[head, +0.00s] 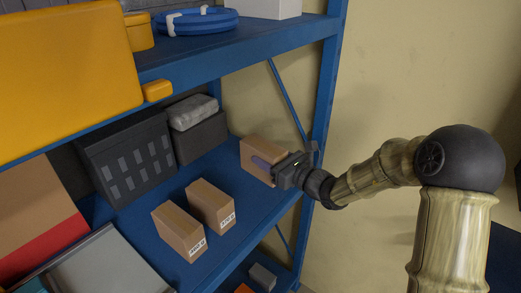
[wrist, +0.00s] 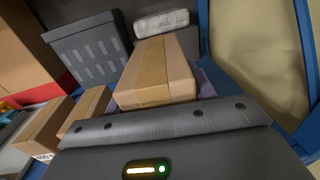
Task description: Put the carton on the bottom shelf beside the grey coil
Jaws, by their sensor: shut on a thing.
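A brown carton (head: 264,149) is held in my gripper (head: 270,166), at the right end of the middle shelf (head: 165,264). The gripper is shut on it, with a purple finger pad against its side. I cannot tell whether the carton touches the shelf or hangs just above it. The held carton (wrist: 157,76) also fills the middle of the wrist view, with a tape strip along its top. Only a corner of the bottom shelf area shows, with a small grey thing (head: 263,276) in it. No grey coil can be made out.
Two labelled cartons (head: 179,232) (head: 211,205) stand left of my gripper on the middle shelf. Behind are a dark slotted crate (head: 126,158) and a dark box (head: 202,139) with a grey bundle (head: 193,112). A blue coil (head: 196,22) lies on the upper shelf. A blue upright (head: 325,98) stands close right.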

